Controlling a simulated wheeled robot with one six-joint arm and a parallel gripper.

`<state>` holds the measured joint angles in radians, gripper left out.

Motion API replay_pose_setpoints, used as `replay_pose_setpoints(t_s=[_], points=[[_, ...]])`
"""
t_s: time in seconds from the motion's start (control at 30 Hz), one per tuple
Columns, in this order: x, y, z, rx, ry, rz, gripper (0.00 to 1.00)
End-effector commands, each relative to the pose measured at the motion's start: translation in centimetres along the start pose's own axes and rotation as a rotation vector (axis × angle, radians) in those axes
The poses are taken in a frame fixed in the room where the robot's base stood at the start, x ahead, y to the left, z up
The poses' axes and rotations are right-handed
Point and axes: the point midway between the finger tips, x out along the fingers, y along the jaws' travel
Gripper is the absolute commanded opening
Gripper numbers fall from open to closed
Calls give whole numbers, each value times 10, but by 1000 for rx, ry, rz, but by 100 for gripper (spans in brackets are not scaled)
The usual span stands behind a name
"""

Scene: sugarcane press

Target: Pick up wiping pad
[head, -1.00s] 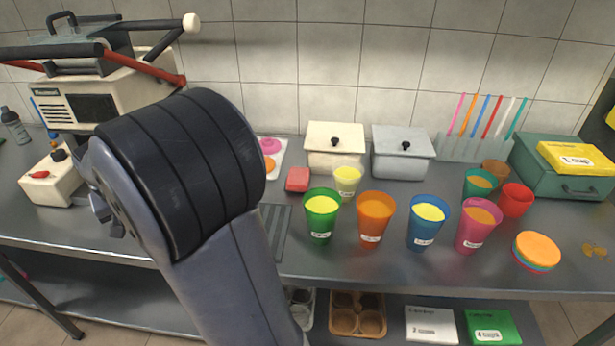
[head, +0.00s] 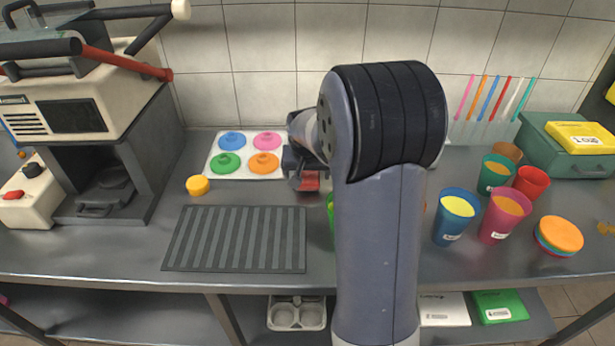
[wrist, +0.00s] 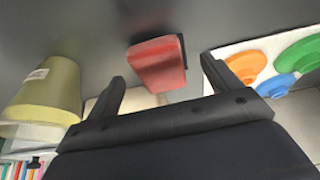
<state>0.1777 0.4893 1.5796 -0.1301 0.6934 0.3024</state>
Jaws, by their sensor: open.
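The wiping pad appears to be the small red block on the steel counter. In the wrist view the red pad (wrist: 157,64) lies just ahead of my gripper (wrist: 160,88), roughly between the two finger tips. My gripper is open and empty. In the head view my gripper (head: 306,180) is over the counter beside the lid tray, and only a small part of the red pad (head: 309,181) shows beneath it. My arm hides the counter to the right of the pad.
A white tray (head: 213,165) with several coloured lids stands left of the pad. A yellow-green cup (wrist: 45,90) stands on the other side. A ribbed dark mat (head: 236,239) lies in front. Several filled cups, including a blue one (head: 457,217), stand right of my arm.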

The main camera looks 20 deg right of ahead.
Motion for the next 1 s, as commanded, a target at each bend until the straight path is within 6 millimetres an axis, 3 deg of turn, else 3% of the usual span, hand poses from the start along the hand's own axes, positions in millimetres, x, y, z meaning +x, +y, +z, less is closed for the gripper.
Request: replay_pose_setpoints(t_s=[0.2, 0.47, 1.0], points=[[26, 0, 0, 1, 0, 0, 85], [28, 0, 0, 1, 1, 0, 85], [28, 0, 0, 0, 1, 0, 41]])
